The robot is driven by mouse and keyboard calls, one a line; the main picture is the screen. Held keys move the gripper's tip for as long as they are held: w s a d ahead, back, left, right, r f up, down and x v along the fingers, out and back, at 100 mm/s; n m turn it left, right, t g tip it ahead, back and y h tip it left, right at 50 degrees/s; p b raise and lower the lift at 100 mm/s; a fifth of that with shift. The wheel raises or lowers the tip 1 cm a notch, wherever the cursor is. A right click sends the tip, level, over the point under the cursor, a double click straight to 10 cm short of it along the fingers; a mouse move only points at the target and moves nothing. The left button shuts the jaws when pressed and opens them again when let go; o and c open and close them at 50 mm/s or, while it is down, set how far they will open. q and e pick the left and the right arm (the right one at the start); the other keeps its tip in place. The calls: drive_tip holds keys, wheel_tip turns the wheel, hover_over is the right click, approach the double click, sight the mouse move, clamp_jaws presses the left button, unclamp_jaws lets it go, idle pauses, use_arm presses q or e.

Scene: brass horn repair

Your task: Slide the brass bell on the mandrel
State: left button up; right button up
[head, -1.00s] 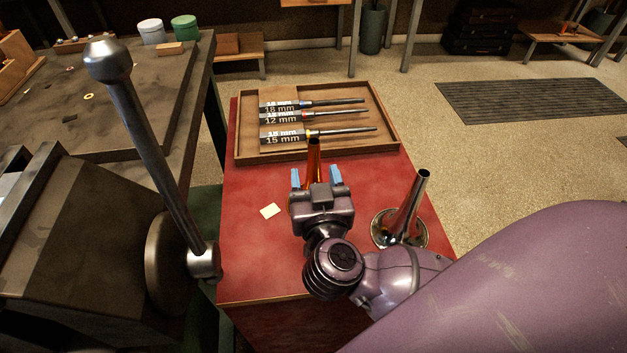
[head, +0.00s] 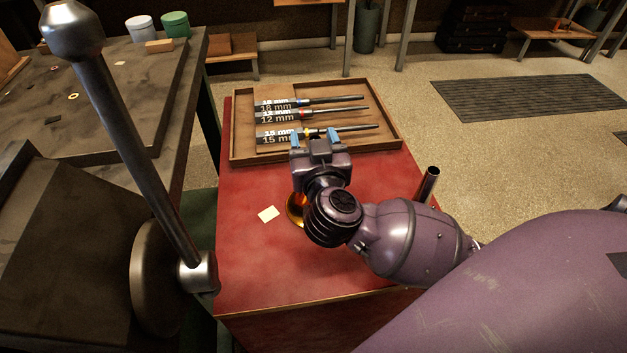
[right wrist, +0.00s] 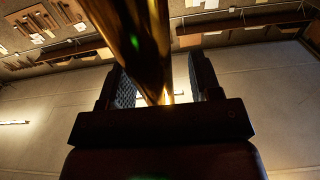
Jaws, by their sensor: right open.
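A golden brass bell (head: 295,210) stands on the red bench top. In the head view only part of its flared rim shows; my right gripper and wrist hide the rest. My right gripper (head: 315,138) is open, its blue-tipped fingers pointing toward the tray. In the right wrist view the brass bell (right wrist: 135,40) runs down between the two open fingers (right wrist: 163,82); I cannot tell whether they touch it. Three tapered steel mandrels (head: 340,111), labelled 18 mm, 12 mm and 15 mm, lie in a wooden tray (head: 390,120). My left gripper is not in view.
A large steel lever (head: 135,140) rises at left. The bench's front left is clear.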

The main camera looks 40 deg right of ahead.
drive_tip(key=c, duration=0.9)
clamp_jaws()
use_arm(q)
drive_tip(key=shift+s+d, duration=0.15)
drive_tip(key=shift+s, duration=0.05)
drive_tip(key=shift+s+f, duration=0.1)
use_arm(e)
drive_tip(key=shift+r, duration=0.1)
